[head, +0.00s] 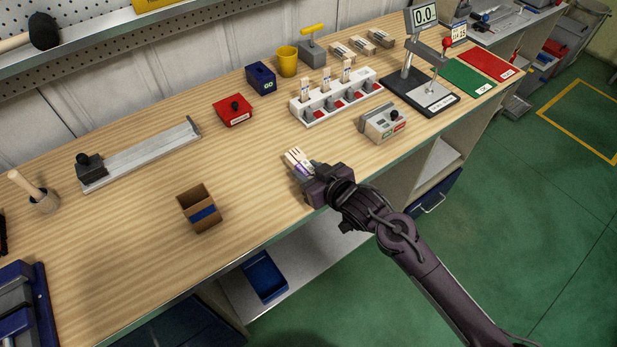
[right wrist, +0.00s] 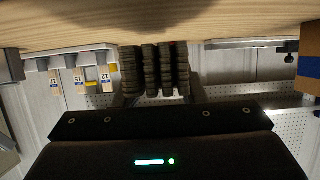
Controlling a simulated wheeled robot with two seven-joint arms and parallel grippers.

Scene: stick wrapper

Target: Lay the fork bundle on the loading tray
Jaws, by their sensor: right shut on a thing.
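My right gripper (head: 309,175) is shut on the fork bundle (head: 296,160), over the front part of the wooden bench. The bundle's pale prongs stick out past the fingertips, with a purplish band beside them; the rest is hidden by the gripper. In the right wrist view the dark ridged fingers (right wrist: 155,70) are close together, and I cannot make out the bundle there. A long grey metal tray (head: 145,158), which looks like the loading tray, lies at the left back with a black block at its near left end. It is empty and well apart from the gripper. My left gripper is out of view.
An open cardboard box (head: 200,208) stands left of my gripper. A mallet-like tool (head: 38,195) stands far left. Bench between box and tray is clear.

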